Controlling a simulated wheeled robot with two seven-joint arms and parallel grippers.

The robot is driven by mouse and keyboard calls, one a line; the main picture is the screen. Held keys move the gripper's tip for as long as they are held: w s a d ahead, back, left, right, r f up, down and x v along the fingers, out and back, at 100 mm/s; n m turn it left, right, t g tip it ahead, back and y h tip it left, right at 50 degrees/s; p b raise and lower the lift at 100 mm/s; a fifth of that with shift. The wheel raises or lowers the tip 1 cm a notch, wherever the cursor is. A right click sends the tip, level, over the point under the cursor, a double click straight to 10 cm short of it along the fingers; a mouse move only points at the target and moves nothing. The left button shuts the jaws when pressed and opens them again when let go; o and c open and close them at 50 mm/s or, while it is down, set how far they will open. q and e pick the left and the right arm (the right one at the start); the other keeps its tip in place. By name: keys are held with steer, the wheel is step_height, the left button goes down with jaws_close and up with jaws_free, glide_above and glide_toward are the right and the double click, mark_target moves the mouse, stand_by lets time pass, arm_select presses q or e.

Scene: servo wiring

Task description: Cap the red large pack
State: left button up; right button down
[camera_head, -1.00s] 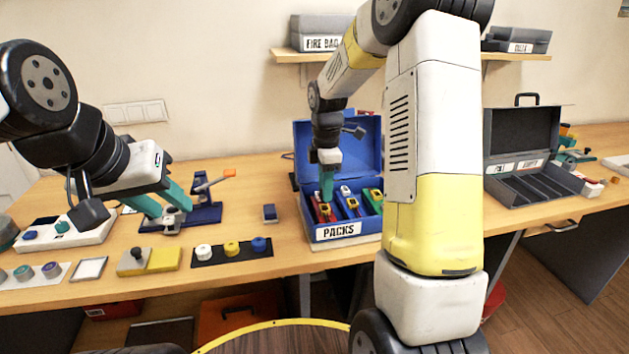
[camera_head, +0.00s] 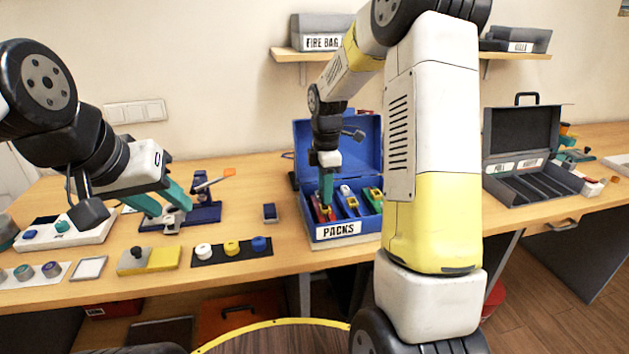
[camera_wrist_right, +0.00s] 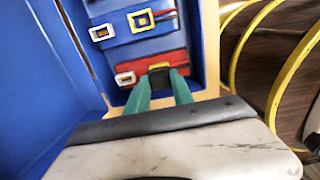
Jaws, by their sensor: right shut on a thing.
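The red pack (camera_head: 322,214) lies at the left in the open blue box labelled PACKS (camera_head: 338,231). In the right wrist view it is the red block (camera_wrist_right: 133,68) with a pale square socket at one end. My right gripper (camera_head: 326,205) points down into the box. Its teal fingers (camera_wrist_right: 164,78) are shut on the red pack, around a dark and yellow part; the exact contact is partly hidden. White, yellow and blue caps (camera_head: 231,248) sit on a black strip in front of the box's left. My left gripper (camera_head: 172,212) has its fingers apart, beside the blue stand.
Blue (camera_head: 349,201) and green (camera_head: 372,200) packs lie beside the red one. The blue lid (camera_head: 362,150) stands open behind. An open grey case (camera_head: 520,186) stands right.

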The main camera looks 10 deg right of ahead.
steer(key=shift+f, duration=0.85)
steer(key=c, duration=1)
jaws_free()
steer(key=shift+c, duration=0.2)
step_height(320, 180, up, 7)
steer(key=shift+r, duration=0.35)
